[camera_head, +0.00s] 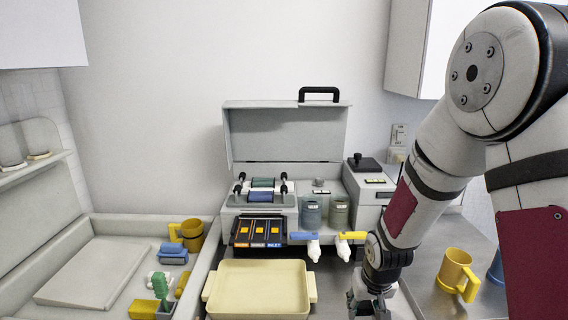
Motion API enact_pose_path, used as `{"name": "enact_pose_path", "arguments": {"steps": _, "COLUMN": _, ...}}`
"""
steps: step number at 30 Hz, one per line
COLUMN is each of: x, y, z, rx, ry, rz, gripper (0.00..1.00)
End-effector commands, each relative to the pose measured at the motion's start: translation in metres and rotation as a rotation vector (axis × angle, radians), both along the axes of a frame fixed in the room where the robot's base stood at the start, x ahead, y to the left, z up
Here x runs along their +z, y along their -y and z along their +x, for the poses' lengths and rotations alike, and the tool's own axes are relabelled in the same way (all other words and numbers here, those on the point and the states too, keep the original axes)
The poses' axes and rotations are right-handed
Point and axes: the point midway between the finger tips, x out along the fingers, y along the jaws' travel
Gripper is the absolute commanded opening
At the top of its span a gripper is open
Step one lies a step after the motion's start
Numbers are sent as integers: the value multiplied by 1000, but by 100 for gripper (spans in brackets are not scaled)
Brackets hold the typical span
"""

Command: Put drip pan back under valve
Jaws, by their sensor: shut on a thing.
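Two valves with white spouts, one with a blue handle (303,237) and one with a yellow handle (352,236), stick out from the front of the grey machine. A cream pan (258,292) with side handles sits on the counter in front of the machine, left of my gripper. I cannot tell whether it is the drip pan of the task. My gripper (370,309) points down at the bottom edge, below and right of the yellow-handled valve and apart from the cream pan. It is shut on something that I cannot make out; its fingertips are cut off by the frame.
The grey machine has an open lid (287,135), rollers and two grey-green canisters (311,210). A yellow mug (453,272) stands on the right counter. The left sink (95,272) holds a brown-yellow mug (188,235), a blue block and brushes.

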Motion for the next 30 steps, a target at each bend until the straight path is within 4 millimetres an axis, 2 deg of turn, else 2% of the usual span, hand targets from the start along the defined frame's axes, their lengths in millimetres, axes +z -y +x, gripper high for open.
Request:
{"name": "enact_pose_path", "arguments": {"steps": 1, "x": -10, "y": 0, "z": 11, "rx": 0, "ry": 1, "rz": 0, "gripper": 0}}
{"name": "enact_pose_path", "arguments": {"steps": 3, "x": -14, "y": 0, "z": 18, "rx": 0, "ry": 1, "rz": 0, "gripper": 0}}
{"name": "enact_pose_path", "arguments": {"steps": 5, "x": -16, "y": 0, "z": 25, "rx": 0, "ry": 2, "rz": 0, "gripper": 0}}
{"name": "enact_pose_path", "arguments": {"steps": 12, "x": -15, "y": 0, "z": 73, "rx": 0, "ry": 2, "rz": -1, "gripper": 0}}
{"name": "enact_pose_path", "arguments": {"steps": 15, "x": -15, "y": 0, "z": 86, "rx": 0, "ry": 2, "rz": 0, "gripper": 0}}
{"name": "enact_pose_path", "arguments": {"steps": 19, "x": -15, "y": 0, "z": 91, "rx": 0, "ry": 0, "rz": 0, "gripper": 0}}
{"name": "enact_pose_path", "arguments": {"steps": 30, "x": -12, "y": 0, "z": 88, "rx": 0, "ry": 1, "rz": 0, "gripper": 0}}
